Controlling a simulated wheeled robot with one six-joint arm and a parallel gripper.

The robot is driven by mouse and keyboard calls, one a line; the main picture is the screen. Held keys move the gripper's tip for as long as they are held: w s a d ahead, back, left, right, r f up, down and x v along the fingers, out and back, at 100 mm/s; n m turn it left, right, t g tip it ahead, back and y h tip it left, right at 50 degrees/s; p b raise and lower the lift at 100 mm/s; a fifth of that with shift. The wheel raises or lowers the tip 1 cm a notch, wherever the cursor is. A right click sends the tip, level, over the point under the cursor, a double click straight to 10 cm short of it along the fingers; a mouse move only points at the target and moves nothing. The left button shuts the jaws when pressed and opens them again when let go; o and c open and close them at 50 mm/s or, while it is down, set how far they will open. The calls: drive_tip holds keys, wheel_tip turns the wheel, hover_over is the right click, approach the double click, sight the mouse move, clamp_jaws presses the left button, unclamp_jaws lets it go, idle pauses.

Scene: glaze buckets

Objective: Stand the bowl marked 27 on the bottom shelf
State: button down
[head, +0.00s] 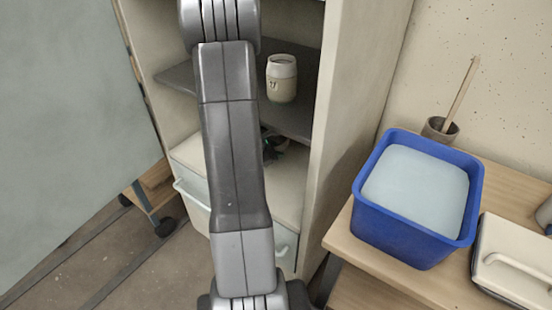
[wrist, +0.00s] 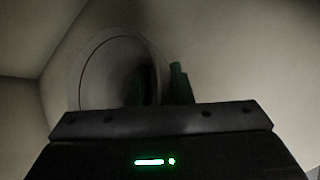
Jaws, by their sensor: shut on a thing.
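In the wrist view a pale bowl (wrist: 92,75) shows its round rim and dark inside. My gripper (wrist: 158,85) is shut on its wall, with one dark green finger inside the rim and the other outside. No number shows on the bowl. In the head view my arm reaches into the cabinet's lower opening, and part of my gripper (head: 272,148) shows beside the arm, below the grey shelf. The bowl cannot be made out there. The bottom shelf (head: 289,192) is a pale board below the grey shelf, partly hidden by my arm.
A cream jar (head: 282,82) stands on the grey shelf (head: 298,118) above my gripper. The cabinet's right side wall (head: 345,120) is close. A blue tub (head: 410,235), a brush pot (head: 439,130) and a pale lidded box (head: 515,265) are on the right table.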

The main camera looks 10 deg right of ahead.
wheel_tip(320, 180, down, 4)
drive_tip(key=shift+r+b, duration=0.2)
drive_tip(key=shift+b, duration=0.45)
drive_tip(key=shift+r, duration=0.1)
drive_tip(key=c, duration=1.6)
unclamp_jaws()
drive_tip(key=shift+o, duration=0.2)
